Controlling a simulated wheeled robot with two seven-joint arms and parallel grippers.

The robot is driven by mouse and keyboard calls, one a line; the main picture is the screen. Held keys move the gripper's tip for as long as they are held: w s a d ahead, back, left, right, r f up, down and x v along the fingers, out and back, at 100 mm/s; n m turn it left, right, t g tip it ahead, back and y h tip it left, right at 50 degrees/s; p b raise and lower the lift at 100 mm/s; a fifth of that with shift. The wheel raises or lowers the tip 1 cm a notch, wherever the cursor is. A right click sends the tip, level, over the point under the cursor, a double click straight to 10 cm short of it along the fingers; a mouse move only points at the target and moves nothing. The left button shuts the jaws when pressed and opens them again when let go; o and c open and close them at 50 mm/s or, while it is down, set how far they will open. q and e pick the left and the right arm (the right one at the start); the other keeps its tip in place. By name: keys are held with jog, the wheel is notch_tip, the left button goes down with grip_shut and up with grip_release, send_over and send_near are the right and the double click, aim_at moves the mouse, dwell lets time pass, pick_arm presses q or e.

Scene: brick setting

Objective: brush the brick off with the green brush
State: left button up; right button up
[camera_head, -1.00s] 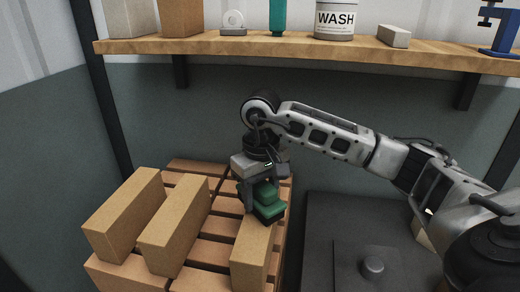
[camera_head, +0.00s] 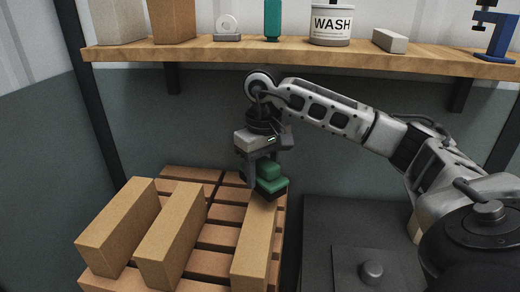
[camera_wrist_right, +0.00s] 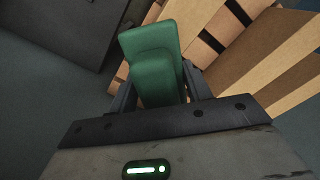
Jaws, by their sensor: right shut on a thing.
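My right gripper (camera_head: 262,172) is shut on the green brush (camera_head: 271,181), which has a dark underside. The brush is at the far end of the rightmost tan brick (camera_head: 255,245), at or just above its top; I cannot tell whether it touches. In the right wrist view the green brush (camera_wrist_right: 155,62) sits between the fingers, and tan bricks (camera_wrist_right: 265,65) lie to the right. Two more tan bricks, a left one (camera_head: 118,228) and a middle one (camera_head: 172,238), lie on the slatted stack to the left. My left gripper is not in view.
The bricks rest on a slatted wooden pallet (camera_head: 215,236). A dark bench with a round knob (camera_head: 371,272) is at the right. A wooden shelf (camera_head: 290,58) above holds a WASH tub (camera_head: 331,25), a green bottle (camera_head: 272,20), blocks and a blue clamp (camera_head: 497,30).

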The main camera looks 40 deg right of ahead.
aim_at(263, 159)
jog(key=shift+r+p, duration=1)
jog(key=shift+r, duration=0.85)
